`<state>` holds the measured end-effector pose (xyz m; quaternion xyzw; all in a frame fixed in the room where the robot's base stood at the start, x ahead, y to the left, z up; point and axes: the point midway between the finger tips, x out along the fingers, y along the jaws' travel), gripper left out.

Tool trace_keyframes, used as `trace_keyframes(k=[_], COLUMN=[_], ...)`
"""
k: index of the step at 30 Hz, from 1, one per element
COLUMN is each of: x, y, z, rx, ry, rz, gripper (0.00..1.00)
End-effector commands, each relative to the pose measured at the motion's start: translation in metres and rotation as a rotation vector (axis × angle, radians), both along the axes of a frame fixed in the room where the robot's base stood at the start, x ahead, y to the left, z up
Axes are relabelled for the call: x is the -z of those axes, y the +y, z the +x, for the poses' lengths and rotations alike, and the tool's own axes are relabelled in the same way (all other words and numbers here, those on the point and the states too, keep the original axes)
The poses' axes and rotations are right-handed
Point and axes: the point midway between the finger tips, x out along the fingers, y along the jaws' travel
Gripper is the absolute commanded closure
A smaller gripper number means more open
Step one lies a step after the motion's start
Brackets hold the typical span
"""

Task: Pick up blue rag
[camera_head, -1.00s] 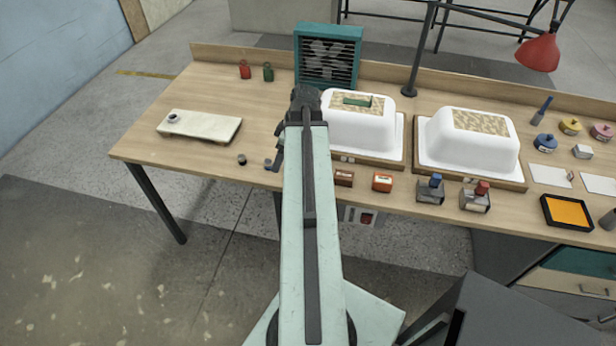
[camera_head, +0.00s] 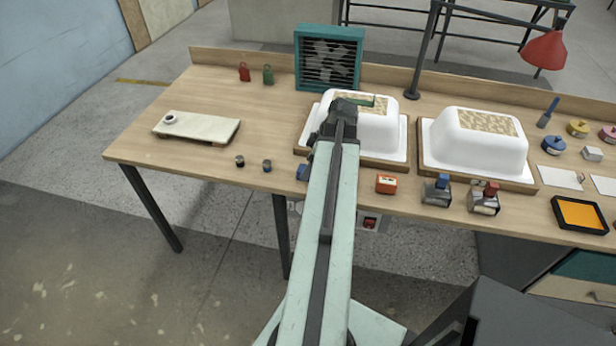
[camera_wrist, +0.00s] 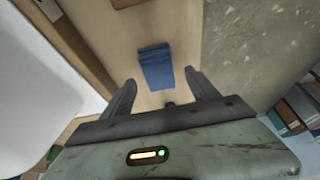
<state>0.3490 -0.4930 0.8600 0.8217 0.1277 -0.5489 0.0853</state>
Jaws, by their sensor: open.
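The blue rag (camera_wrist: 156,67) is a small folded pad lying on the wooden bench, in the upper middle of the wrist view. In the head view a bit of blue, likely the rag (camera_head: 302,172), shows at the bench's front edge, left of my arm, which hides part of it. My gripper (camera_wrist: 160,78) is open, its two dark fingers on either side of the rag's near end in the picture. The fingers appear empty, and I cannot tell how high above the rag they are. In the head view my gripper is mostly hidden behind my wrist.
A white tub shell (camera_head: 385,133) on a wooden base stands close behind my wrist, with another shell (camera_head: 480,145) to its right. An orange box (camera_head: 386,184) and metal stamps (camera_head: 436,190) line the front edge. Two small caps (camera_head: 240,161) sit left.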

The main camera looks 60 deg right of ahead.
Motion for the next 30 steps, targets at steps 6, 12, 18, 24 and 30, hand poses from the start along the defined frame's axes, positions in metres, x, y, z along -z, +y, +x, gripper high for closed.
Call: trace_keyframes(k=[6, 12, 18, 24, 30], x=[0.029, 0.026, 0.026, 0.026, 0.013], y=[0.002, 0.002, 0.002, 0.002, 0.002], z=[0.009, 0.009, 0.009, 0.009, 0.008], rx=[0.000, 0.001, 0.001, 0.002, 0.002], ry=[0.000, 0.000, 0.000, 0.000, 0.000], rz=[-0.001, -0.001, -0.001, 0.000, 0.000], gripper=[0.31, 0.39, 0.95, 0.97, 0.97])
